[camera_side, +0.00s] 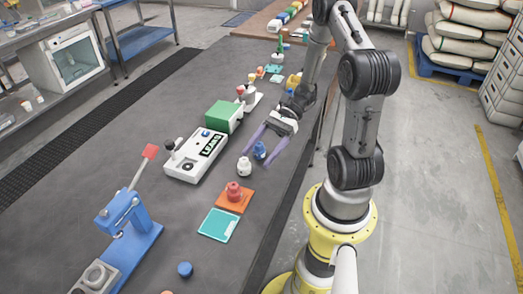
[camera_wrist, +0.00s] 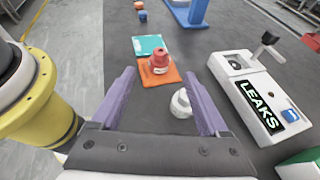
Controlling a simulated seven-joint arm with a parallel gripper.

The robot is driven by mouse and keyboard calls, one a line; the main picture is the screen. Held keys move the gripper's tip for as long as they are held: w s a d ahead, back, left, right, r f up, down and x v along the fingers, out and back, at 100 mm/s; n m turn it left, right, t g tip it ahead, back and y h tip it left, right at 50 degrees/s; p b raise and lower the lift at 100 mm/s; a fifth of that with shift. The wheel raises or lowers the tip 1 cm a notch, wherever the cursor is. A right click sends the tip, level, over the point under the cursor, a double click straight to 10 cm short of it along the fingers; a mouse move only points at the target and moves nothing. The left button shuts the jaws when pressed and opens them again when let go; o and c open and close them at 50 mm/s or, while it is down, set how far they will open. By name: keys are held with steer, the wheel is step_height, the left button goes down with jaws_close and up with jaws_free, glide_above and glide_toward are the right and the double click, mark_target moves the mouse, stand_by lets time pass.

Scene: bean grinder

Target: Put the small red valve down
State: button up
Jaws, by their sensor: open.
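The small red valve (camera_side: 234,190) stands upright on an orange square plate (camera_side: 231,207). The wrist view also shows the red valve (camera_wrist: 159,60) on the orange plate (camera_wrist: 172,77), just beyond my fingertips. My gripper (camera_side: 256,158) is open, its two purple fingers spread with nothing held between them. It also shows in the wrist view (camera_wrist: 162,78). A white valve (camera_side: 244,168) stands on the table near the fingertips; in the wrist view it (camera_wrist: 181,104) appears beside the right finger. A blue valve (camera_side: 259,150) shows near the fingers in the side view only.
A teal plate (camera_side: 217,225) lies beside the orange one. A white LEAKS tester (camera_side: 195,155) and a green block (camera_side: 223,117) stand to the left. A blue lever press (camera_side: 128,225) and a blue cap (camera_side: 185,269) are nearer the camera. Bare dark table lies between.

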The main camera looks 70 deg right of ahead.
steer(key=shift+s+d+r, duration=0.1)
steer(key=shift+r, duration=0.15)
steer(key=s+a+r+n+h, duration=0.3)
steer(key=r+n+h, duration=0.3)
steer(key=r+n, duration=0.3)
steer(key=s+a+r+n+t+h, duration=0.1)
steer(key=s+a+r+n+h, duration=0.2)
steer(key=n, duration=0.9)
step_height(320, 180, up, 6)
steer(key=a+h, duration=0.2)
steer(key=h, duration=0.2)
steer(key=shift+s+n, duration=0.3)
steer(key=shift+s, duration=0.05)
steer(key=shift+f, duration=0.1)
